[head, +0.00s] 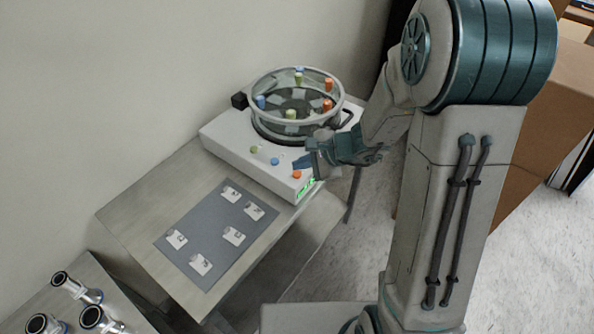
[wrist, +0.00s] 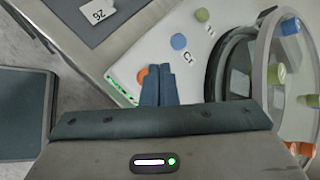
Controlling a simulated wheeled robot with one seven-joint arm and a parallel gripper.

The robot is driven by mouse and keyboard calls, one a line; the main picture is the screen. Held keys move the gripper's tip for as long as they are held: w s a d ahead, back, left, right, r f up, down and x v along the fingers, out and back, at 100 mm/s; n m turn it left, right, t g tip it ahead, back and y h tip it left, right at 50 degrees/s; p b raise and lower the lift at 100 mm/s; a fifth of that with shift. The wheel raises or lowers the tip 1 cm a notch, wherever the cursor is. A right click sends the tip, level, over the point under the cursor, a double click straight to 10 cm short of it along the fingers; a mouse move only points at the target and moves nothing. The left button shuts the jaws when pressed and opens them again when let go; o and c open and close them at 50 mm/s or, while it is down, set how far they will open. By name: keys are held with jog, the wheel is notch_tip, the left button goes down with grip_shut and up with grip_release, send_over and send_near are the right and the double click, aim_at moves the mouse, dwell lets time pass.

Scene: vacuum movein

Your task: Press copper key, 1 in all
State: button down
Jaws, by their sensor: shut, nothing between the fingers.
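A white machine (head: 235,145) stands on the table with a row of three round keys on its front: green (head: 254,149), blue (head: 275,161) and orange (head: 297,174). The orange, copper-coloured key also shows in the wrist view (wrist: 141,74), partly hidden behind my fingertips. Small printed labels sit by the green and blue keys; the orange key's label is not visible. My gripper (head: 303,162) is shut and empty, its tips over the orange key end of the row. In the wrist view the closed fingertips (wrist: 157,74) overlap that key. I cannot tell whether they touch it.
A round glass-walled chamber (head: 262,115) with several coloured pegs sits on the machine behind the keys. A lit green display (head: 306,187) is at its front corner. A grey mat (head: 210,235) with several labelled tiles lies on the table. Metal fittings (head: 75,288) stand lower left.

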aim_at(301, 177)
notch_tip(301, 177, up, 5)
jog(key=p, duration=0.3)
dwell(0.4)
dwell(0.7)
jog(key=s+d+r+n+g+h, duration=0.2)
jog(key=s+r+n, duration=0.55)
jog(key=s, duration=0.25)
jog(key=s+d+r+n+t+h, duration=0.1)
jog(key=s+d+r+n+h, duration=0.3)
jog(key=s+d, duration=0.5)
jog(key=d+n+h, duration=0.1)
jog(key=n+h, duration=0.1)
jog(key=n, duration=0.1)
jog(key=shift+d+r, duration=0.2)
jog(key=shift+d, duration=0.15)
